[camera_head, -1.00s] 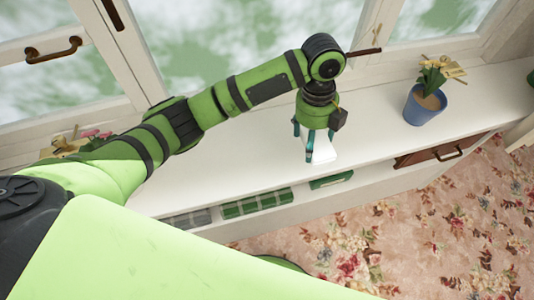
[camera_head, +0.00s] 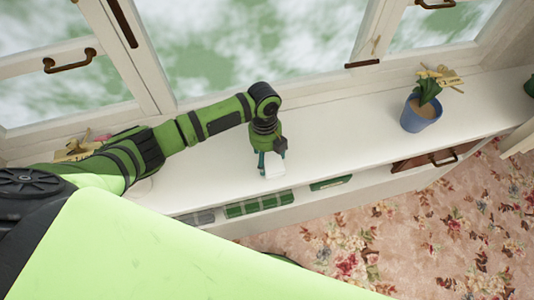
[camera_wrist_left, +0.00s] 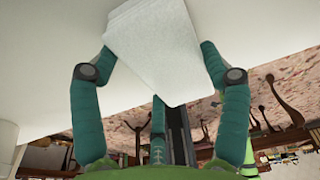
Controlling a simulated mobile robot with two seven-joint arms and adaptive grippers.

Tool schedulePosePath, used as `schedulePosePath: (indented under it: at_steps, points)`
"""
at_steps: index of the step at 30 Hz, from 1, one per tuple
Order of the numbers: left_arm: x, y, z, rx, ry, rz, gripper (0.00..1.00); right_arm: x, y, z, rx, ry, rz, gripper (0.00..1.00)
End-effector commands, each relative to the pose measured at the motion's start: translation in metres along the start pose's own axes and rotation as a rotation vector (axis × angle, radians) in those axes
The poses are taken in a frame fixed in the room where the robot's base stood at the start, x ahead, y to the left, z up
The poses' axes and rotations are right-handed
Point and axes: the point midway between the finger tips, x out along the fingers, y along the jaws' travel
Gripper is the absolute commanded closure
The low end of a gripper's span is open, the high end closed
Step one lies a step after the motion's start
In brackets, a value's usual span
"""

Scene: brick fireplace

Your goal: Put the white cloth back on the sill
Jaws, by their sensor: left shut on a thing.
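The white cloth (camera_head: 274,170) is a small, pale, folded-looking piece in the head view, over the white sill (camera_head: 330,130) near its front edge. My left gripper (camera_head: 270,158) points down at the sill and is shut on the cloth. In the left wrist view, the cloth (camera_wrist_left: 155,45) lies between the teal fingers of my left gripper (camera_wrist_left: 157,70), with one corner toward the palm. I cannot tell whether the cloth touches the sill. My right gripper is not in view.
A blue pot with a plant (camera_head: 418,115) stands on the sill to the right. Small items (camera_head: 80,148) lie at its left end, partly behind my arm. Green books (camera_head: 258,204) sit on a shelf below. The sill between gripper and pot is clear.

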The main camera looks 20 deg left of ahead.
Motion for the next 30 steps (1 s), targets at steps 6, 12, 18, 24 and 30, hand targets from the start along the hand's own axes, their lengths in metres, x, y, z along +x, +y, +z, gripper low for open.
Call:
schedulePosePath:
  at_steps: [6,12,18,24,30]
  points:
    - [0.002,0.000,0.000,0.000,-0.001,-0.001,0.50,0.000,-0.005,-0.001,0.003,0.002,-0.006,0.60]
    - [0.003,0.000,0.001,0.000,-0.001,-0.001,0.01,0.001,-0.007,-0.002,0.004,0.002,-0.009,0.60]
    - [0.003,0.000,0.001,0.000,-0.001,-0.001,0.01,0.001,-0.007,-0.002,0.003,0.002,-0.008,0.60]
    - [0.001,-0.001,0.000,0.000,-0.001,-0.001,0.01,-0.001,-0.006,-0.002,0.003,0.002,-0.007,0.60]
    - [-0.021,-0.001,0.002,0.000,-0.005,-0.005,0.01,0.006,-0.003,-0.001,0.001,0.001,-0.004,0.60]
